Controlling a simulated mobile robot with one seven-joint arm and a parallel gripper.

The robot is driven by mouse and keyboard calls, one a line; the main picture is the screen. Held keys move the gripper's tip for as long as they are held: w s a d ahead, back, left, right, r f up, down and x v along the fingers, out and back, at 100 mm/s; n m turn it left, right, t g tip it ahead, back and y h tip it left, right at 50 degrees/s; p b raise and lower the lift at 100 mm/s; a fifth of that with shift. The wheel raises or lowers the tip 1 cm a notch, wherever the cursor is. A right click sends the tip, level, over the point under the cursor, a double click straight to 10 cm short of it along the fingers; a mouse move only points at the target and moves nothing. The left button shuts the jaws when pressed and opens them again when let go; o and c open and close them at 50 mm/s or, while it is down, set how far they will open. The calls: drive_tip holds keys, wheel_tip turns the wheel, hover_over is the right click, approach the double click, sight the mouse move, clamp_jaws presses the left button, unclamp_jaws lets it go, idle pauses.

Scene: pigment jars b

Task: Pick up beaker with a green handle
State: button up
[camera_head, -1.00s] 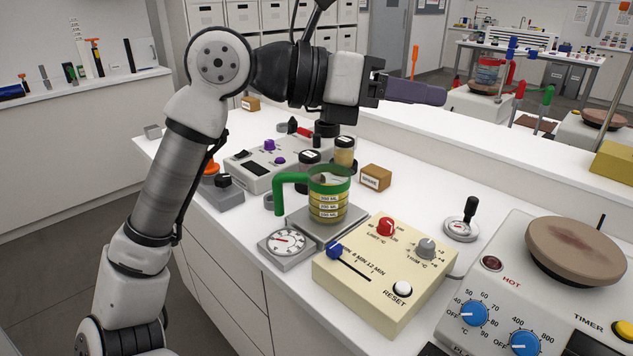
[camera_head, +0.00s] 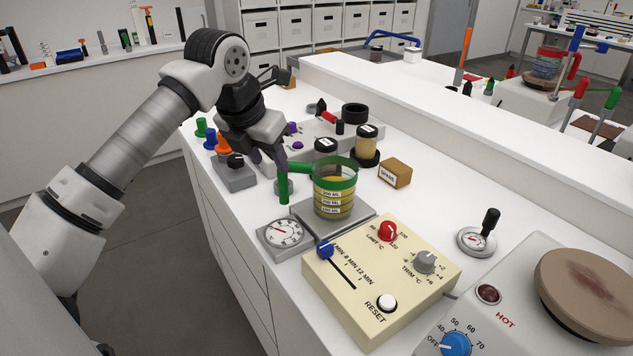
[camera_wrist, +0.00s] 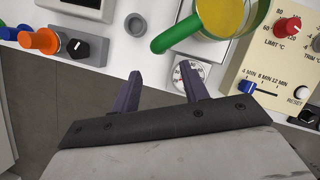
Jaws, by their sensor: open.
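The beaker (camera_head: 333,193) has a green rim, yellowish contents and white volume labels. It stands upright on a grey plate (camera_head: 350,224) behind the dial gauge. Its green handle (camera_head: 284,187) sticks out to the left and bends down. In the wrist view the handle (camera_wrist: 176,35) lies just beyond my fingertips, and the beaker (camera_wrist: 222,14) is cut off by the top edge. My gripper (camera_head: 271,159) is open, its purple fingers pointing down close to the handle's upper left. In the wrist view nothing lies between its fingers (camera_wrist: 160,78).
A dial gauge (camera_head: 284,234) and a cream control box (camera_head: 383,278) stand in front of the beaker. Lidded jars (camera_head: 367,140) and a brown block (camera_head: 395,173) are behind it. A grey knob box (camera_head: 236,174) stands to the left. The bench edge is near on the left.

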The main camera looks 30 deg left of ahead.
sight(279, 176)
drive_tip(key=x, duration=0.3)
drive_tip(key=shift+w+f, duration=0.2)
drive_tip(key=shift+w+p+x, duration=0.15)
drive_tip(key=shift+p+x, duration=0.45)
drive_tip(key=shift+x, duration=0.8)
drive_tip(key=shift+w+p+x, duration=0.1)
drive_tip(key=shift+p+x, duration=0.5)
drive_tip(key=shift+x, duration=0.75)
drive_tip(key=shift+r, duration=0.1)
drive_tip(key=shift+c, duration=0.4)
clamp_jaws()
